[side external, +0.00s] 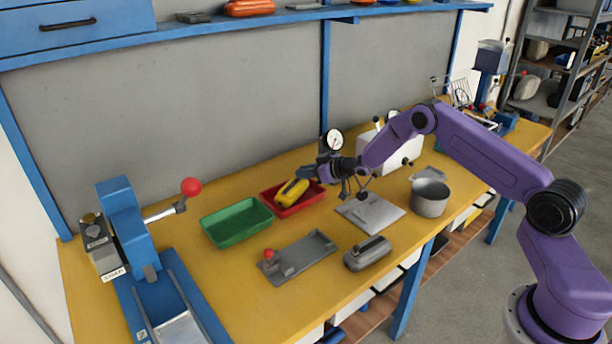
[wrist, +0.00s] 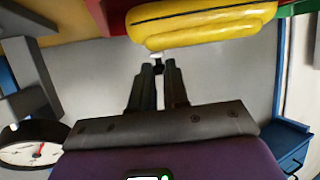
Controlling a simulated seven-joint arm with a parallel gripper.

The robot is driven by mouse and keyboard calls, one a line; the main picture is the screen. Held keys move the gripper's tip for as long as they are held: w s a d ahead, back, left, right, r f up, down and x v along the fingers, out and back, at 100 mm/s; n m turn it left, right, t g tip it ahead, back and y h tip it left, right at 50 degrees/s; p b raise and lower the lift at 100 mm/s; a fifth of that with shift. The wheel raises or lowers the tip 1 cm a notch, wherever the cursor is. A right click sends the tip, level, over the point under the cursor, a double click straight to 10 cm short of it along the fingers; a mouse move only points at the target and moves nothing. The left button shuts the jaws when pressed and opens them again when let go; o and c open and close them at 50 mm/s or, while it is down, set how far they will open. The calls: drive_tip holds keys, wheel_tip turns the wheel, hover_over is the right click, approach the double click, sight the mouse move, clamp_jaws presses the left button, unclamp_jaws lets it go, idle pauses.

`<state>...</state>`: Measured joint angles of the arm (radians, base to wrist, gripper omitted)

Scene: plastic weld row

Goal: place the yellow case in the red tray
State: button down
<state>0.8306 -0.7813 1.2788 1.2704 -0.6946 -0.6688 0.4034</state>
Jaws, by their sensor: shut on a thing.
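The yellow case (side external: 291,193) is at the red tray (side external: 316,196), tilted, with its upper end by my gripper (side external: 311,173). I cannot tell whether its lower end touches the tray floor. In the wrist view the yellow case (wrist: 205,22) spans the top, just beyond the fingertips of my gripper (wrist: 158,66). The fingers are close together, shut on a small pale part at the case's edge. A bit of the red tray (wrist: 115,10) shows behind the case. The case hides part of the tray.
A green tray (side external: 237,222) stands left of the red one. A grey fixture with a red knob (side external: 298,257), a grey plate (side external: 370,212), a metal pot (side external: 430,197) and a dial gauge (side external: 333,140) are nearby. A blue press (side external: 125,220) stands at the left.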

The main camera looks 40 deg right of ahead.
drive_tip(key=shift+f, duration=0.6)
drive_tip(key=shift+f, duration=0.1)
drive_tip(key=c, duration=1.1)
unclamp_jaws()
drive_tip(key=shift+s+d+r, duration=0.15)
drive_tip(key=shift+s+r, duration=0.1)
drive_tip(key=v, duration=1.1)
drive_tip(key=shift+s, duration=0.2)
